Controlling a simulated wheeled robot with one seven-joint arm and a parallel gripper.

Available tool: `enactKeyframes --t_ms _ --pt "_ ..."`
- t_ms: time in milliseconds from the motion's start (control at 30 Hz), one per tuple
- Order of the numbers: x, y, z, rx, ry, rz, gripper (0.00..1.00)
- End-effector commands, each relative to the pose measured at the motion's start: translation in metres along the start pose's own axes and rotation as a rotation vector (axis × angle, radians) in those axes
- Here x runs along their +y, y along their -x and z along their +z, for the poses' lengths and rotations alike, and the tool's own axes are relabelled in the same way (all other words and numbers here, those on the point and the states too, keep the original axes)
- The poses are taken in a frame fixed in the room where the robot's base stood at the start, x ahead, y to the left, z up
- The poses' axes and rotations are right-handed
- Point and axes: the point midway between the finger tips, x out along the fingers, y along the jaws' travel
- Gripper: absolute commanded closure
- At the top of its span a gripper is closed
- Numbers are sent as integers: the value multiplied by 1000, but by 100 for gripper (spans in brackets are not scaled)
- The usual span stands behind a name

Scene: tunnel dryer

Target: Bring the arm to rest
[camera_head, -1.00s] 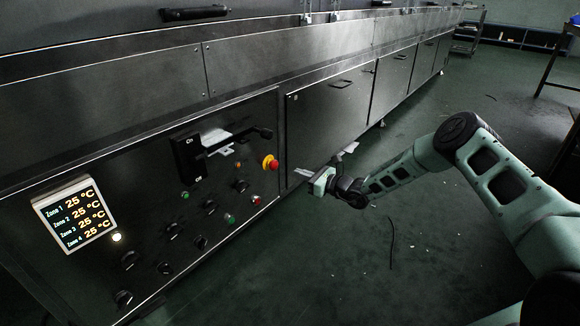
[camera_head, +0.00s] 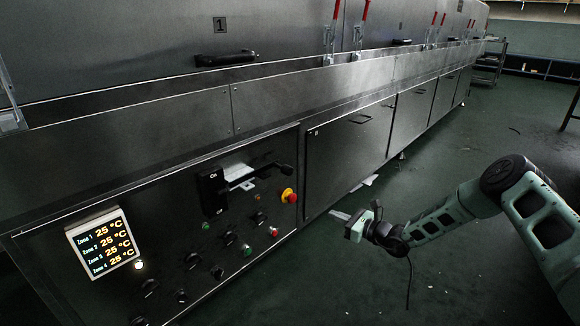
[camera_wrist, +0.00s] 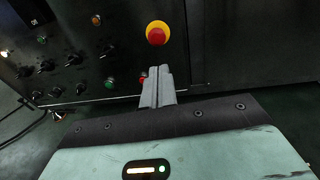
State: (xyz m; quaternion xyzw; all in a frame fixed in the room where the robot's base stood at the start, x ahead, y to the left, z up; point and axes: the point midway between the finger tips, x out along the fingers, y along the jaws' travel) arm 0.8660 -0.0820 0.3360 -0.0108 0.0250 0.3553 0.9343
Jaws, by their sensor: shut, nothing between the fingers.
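My arm (camera_head: 450,212) reaches in from the right in the head view, over the floor in front of the dryer. My gripper (camera_head: 340,215) is at its end, apart from the control panel (camera_head: 165,265) and to the right of it. In the wrist view my gripper (camera_wrist: 157,75) shows its grey fingers together, with nothing between them. The fingers point toward the panel, below the red and yellow emergency stop button (camera_wrist: 157,33). That button also shows in the head view (camera_head: 289,196).
The tunnel dryer (camera_head: 345,160) runs along the left and back. Its panel carries a main switch handle (camera_head: 240,180), several knobs and a lit display (camera_head: 104,244) reading 25 °C for the zones. Green floor (camera_head: 460,135) lies open to the right. A rack (camera_head: 489,62) stands far back.

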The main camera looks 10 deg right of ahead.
Motion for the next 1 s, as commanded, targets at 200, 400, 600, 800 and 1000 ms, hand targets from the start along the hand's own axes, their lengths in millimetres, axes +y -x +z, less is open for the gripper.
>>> enactKeyframes --t_ms 200,400,600,800,1000 --pt "66 -26 58 19 157 236 100" --pt "191 -30 134 59 461 652 100" --pt "303 11 188 87 799 1053 100" --pt "380 79 226 99 1161 1406 100" --pt "420 157 254 89 1546 1707 100"
